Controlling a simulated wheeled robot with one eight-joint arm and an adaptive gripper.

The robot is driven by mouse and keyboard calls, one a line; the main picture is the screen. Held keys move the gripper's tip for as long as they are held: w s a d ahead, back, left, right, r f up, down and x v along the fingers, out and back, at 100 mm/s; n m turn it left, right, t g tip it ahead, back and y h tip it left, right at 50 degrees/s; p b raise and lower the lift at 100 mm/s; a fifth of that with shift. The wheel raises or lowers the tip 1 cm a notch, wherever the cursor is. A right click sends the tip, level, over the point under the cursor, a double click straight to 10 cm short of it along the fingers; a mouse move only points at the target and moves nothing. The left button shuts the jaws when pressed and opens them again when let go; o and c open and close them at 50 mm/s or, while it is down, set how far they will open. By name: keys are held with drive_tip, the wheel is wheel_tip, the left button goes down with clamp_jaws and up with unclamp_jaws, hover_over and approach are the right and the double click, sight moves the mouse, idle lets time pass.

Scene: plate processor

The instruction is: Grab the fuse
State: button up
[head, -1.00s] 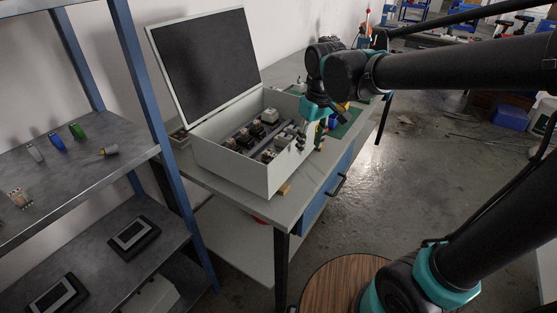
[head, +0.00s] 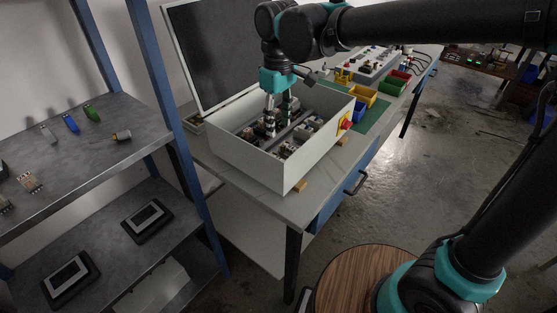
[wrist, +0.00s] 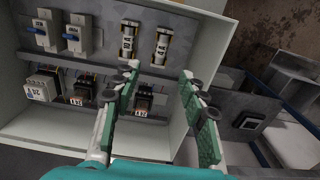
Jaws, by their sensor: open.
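The wrist view shows two fuses side by side in the upper row of the open box: a left fuse (wrist: 128,41) and a right fuse (wrist: 162,48). Both are pale cylinders with brassy ends and a printed label. My gripper (wrist: 160,74) is open and empty, its green-padded fingers pointing toward the fuse row. The fingertips appear just below the fuses in the picture, apart from them. In the head view my gripper (head: 278,114) reaches down into the white box (head: 262,158), where its fingers hide some of the parts.
The wrist view shows breakers (wrist: 58,36) left of the fuses and contactors (wrist: 83,89) in the row below. The box's raised lid (head: 225,55) stands behind my gripper. Coloured bins (head: 362,96) stand behind the box.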

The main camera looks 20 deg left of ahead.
wheel_tip(320, 180, down, 12)
drive_tip(key=shift+s+r, duration=0.1)
drive_tip(key=shift+s, duration=0.05)
clamp_jaws()
idle(0.7)
